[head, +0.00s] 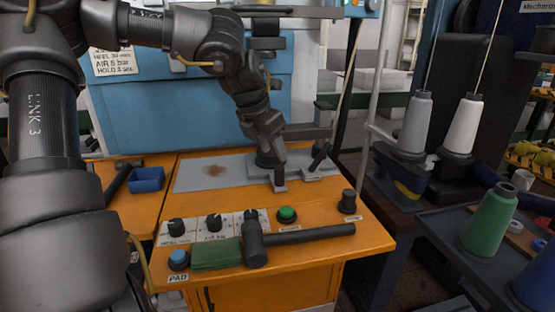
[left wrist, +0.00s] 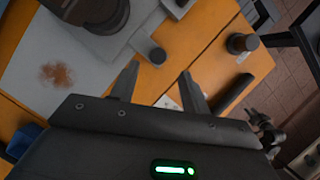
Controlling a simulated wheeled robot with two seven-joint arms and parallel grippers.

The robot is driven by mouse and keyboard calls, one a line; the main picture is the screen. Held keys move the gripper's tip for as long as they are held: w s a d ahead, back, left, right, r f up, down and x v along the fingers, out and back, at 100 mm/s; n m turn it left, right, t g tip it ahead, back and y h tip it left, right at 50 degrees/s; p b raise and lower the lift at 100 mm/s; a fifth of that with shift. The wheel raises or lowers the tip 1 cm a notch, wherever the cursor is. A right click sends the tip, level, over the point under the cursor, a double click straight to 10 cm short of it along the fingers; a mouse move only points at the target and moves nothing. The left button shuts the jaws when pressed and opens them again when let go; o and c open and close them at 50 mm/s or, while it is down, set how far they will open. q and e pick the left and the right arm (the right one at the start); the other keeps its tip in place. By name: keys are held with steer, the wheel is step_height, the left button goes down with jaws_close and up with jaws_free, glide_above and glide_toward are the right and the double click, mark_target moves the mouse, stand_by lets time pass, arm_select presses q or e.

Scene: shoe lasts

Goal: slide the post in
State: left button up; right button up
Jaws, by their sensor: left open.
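My left gripper (head: 278,158) reaches down over the orange bench top near its back middle. In the left wrist view its two fingers (left wrist: 159,70) are apart, with nothing visibly held between them. A short dark upright piece (head: 279,180), which may be the post, stands just below the fingers. In the left wrist view a short dark cylinder (left wrist: 157,56) appears just beyond the fingertips, between their lines; contact cannot be told. A light plate with a tilted black lever-like piece (head: 318,158) lies to its right. My right gripper is not in view.
A hammer (head: 310,235) lies along the front beside a green pad (head: 215,254). Dials, a green button (head: 287,214) and a dark knob (head: 348,201) stick up from the bench. A blue tray (head: 147,180) is at left. Thread cones (head: 463,125) stand at right.

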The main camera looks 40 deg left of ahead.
arm_select(q)
steer(key=shift+v, duration=1.25)
